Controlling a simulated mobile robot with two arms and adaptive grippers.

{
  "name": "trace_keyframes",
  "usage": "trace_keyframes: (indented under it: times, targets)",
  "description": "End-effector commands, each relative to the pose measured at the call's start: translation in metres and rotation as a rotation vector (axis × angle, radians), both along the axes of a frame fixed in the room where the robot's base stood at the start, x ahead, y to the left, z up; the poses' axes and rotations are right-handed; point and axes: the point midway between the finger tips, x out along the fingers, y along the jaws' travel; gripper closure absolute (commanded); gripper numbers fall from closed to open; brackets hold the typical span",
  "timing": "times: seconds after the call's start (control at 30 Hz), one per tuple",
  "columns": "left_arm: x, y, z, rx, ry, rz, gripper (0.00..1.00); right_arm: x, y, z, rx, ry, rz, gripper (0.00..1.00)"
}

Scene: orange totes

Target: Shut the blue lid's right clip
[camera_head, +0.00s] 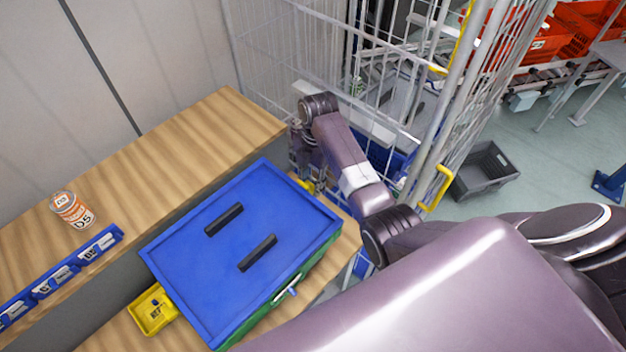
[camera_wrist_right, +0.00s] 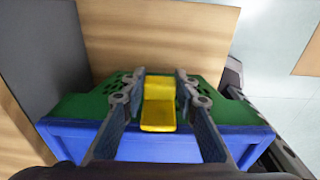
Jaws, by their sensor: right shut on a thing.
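The blue lid (camera_head: 225,235), with two black bars on top, lies on a green box (camera_head: 262,310) on the wooden table. The right clip (camera_head: 307,186) is a small yellow piece at the lid's far right side, mostly hidden by my arm in the head view. In the right wrist view the yellow clip (camera_wrist_right: 158,110) lies between the two fingers of my right gripper (camera_wrist_right: 159,84), which is shut on it. The green box wall and blue lid edge show around it. In the head view my right gripper (camera_head: 303,160) is largely hidden behind its wrist. My left gripper is not in view.
A wooden shelf (camera_head: 150,150) holds an orange-and-white can (camera_head: 73,210) and a blue labelled rail (camera_head: 62,275). A wire cage (camera_head: 290,50) stands close behind my right arm. A grey crate (camera_head: 483,170) is on the floor.

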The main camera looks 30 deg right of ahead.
Motion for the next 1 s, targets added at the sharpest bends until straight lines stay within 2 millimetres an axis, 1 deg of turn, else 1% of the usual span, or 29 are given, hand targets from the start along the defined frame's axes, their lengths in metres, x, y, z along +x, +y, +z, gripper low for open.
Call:
trace_keyframes:
  times: [0.2,0.4,0.93,0.97,1.0]
  targets:
    - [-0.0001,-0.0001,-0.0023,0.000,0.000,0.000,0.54,-0.0024,0.0027,-0.0062,0.115,0.045,-0.001,0.97]
    - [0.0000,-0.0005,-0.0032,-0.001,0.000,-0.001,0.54,-0.0039,0.0053,-0.0087,0.173,0.066,0.000,0.97]
    - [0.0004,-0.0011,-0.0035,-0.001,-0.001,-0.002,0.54,-0.0055,0.0077,-0.0102,0.198,0.077,0.001,0.97]
    - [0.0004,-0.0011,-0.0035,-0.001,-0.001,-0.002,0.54,-0.0056,0.0077,-0.0103,0.197,0.078,0.001,0.71]
    - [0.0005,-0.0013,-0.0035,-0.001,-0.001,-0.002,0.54,-0.0057,0.0078,-0.0104,0.197,0.078,0.001,0.67]
